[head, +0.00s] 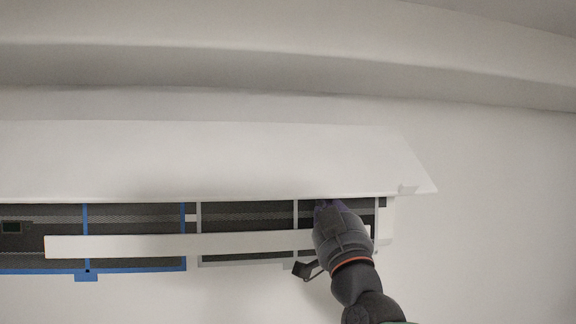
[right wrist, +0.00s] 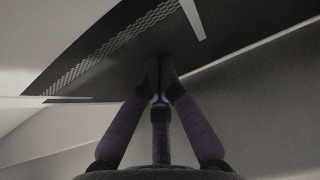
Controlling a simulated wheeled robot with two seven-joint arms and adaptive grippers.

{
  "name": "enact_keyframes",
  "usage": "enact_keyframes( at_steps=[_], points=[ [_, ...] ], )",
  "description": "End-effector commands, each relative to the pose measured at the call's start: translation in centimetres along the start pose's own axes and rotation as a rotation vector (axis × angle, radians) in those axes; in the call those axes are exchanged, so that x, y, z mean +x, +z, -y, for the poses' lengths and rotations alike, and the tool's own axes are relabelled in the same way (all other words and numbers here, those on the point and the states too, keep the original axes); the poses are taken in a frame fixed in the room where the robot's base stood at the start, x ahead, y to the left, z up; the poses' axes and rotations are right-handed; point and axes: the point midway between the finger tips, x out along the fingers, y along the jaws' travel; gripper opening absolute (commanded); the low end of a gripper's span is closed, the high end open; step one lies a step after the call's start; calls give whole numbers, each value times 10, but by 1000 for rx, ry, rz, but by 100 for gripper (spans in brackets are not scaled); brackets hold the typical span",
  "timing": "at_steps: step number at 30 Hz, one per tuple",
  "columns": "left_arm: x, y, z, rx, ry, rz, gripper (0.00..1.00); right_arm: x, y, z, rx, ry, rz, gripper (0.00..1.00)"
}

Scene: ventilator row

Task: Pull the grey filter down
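The grey filter (head: 245,208) is a dark mesh in a light grey frame, in the right part of the wall unit's opening under the raised white panel. My right gripper (head: 325,205) is in front of its right part, with its fingers up near the panel's lower edge. In the right wrist view, the finger tips (right wrist: 160,80) are together against or just in front of the dark mesh (right wrist: 120,65). I see nothing between them, and cannot tell whether they touch the filter. My right arm covers part of the filter's lower right. My left gripper is not in view.
The raised white panel (head: 200,160) juts out above the opening. A white strip (head: 150,247) crosses in front of the filters. A blue-framed filter (head: 86,225) with a blue tab is at the left. The wall below is clear.

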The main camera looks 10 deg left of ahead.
Motion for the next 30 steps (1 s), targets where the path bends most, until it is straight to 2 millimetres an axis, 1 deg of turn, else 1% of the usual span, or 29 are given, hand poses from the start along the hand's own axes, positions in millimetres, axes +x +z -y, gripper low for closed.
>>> enact_keyframes(
  at_steps=[10,25,30],
  points=[
    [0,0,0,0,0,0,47,2,3,0,0,0,2,0],
    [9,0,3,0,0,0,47,-4,14,1,0,-1,5,0],
    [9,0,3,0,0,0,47,-4,12,1,0,-1,5,0]
  ],
)
